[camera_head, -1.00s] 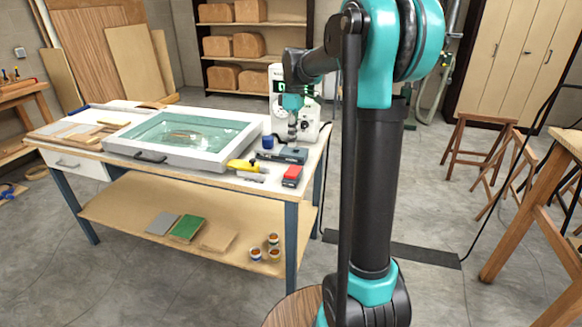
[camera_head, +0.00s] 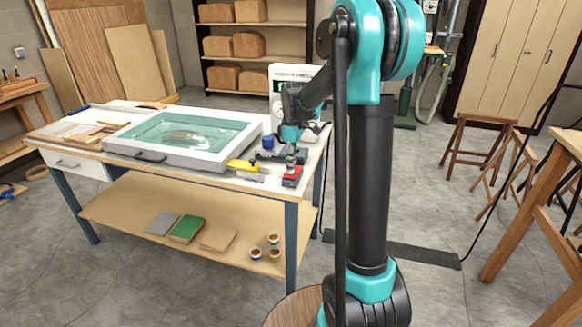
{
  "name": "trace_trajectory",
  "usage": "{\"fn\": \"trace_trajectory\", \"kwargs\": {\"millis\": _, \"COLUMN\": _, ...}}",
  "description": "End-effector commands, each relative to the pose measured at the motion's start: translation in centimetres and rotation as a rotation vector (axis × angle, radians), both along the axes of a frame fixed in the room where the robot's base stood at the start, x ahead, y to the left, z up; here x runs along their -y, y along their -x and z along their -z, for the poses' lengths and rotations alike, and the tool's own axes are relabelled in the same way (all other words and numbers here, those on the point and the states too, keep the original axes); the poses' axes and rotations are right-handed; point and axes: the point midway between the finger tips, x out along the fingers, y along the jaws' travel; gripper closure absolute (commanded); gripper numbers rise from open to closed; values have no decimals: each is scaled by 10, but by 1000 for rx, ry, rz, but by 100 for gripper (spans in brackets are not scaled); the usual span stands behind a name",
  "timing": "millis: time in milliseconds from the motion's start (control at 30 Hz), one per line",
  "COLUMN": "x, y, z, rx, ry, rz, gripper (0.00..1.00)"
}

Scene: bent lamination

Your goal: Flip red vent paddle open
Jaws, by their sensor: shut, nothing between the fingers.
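The red vent paddle (camera_head: 297,173) is a small red piece on a dark grey block at the front right of the workbench. It looks low against its block, but its exact angle is too small to tell. My gripper (camera_head: 291,170) points down with its fingers shut and empty. The fingertips are at the paddle and hide part of it; I cannot tell whether they touch it.
The workbench (camera_head: 215,176) holds a large white frame with a green glass panel (camera_head: 180,133) at its middle. A yellow-handled tool (camera_head: 240,165) lies left of the paddle. A blue-topped item (camera_head: 267,142) and a dark device stand behind it. A white machine stands at the back.

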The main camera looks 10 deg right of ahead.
Motion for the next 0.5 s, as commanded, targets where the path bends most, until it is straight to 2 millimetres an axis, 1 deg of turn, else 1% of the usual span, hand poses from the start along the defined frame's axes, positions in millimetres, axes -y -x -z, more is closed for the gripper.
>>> {"fn": "trace_trajectory", "kwargs": {"millis": 100, "x": -1, "y": 2, "z": 3, "rx": 22, "ry": 13, "rz": -1, "gripper": 100}}
{"fn": "trace_trajectory", "kwargs": {"millis": 200, "x": -3, "y": 6, "z": 10, "rx": 86, "ry": 43, "rz": -2, "gripper": 100}}
{"fn": "trace_trajectory", "kwargs": {"millis": 500, "x": -2, "y": 3, "z": 9, "rx": 84, "ry": 42, "rz": 1, "gripper": 100}}
